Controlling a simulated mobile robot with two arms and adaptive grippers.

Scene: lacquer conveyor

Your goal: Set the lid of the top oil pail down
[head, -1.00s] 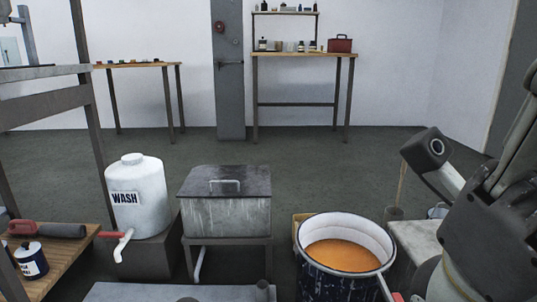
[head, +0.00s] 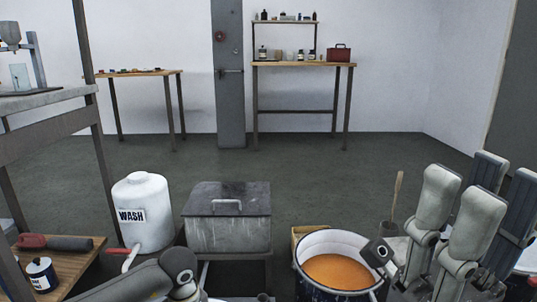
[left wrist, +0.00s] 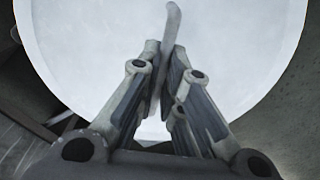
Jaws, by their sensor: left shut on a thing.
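In the left wrist view my left gripper (left wrist: 164,62) is shut on a thin pale upright handle (left wrist: 173,22). Behind it a large round white lid (left wrist: 85,45) fills most of that view. What lies under the lid is hidden. In the head view my left arm crosses the bottom edge, and its gripper is out of that view. My right gripper (head: 465,180) is raised at the right, its fingers pointing up and spread apart with nothing between them. An open dark pail with a white inside (head: 311,244) holds orange liquid (head: 338,271) and stands left of it.
A grey lidded tank (head: 228,230) and a white WASH jug (head: 150,200) stand left of the pail. A wooden bench (head: 72,270) with a red-handled tool (head: 55,242) and a small labelled can (head: 42,275) is at lower left.

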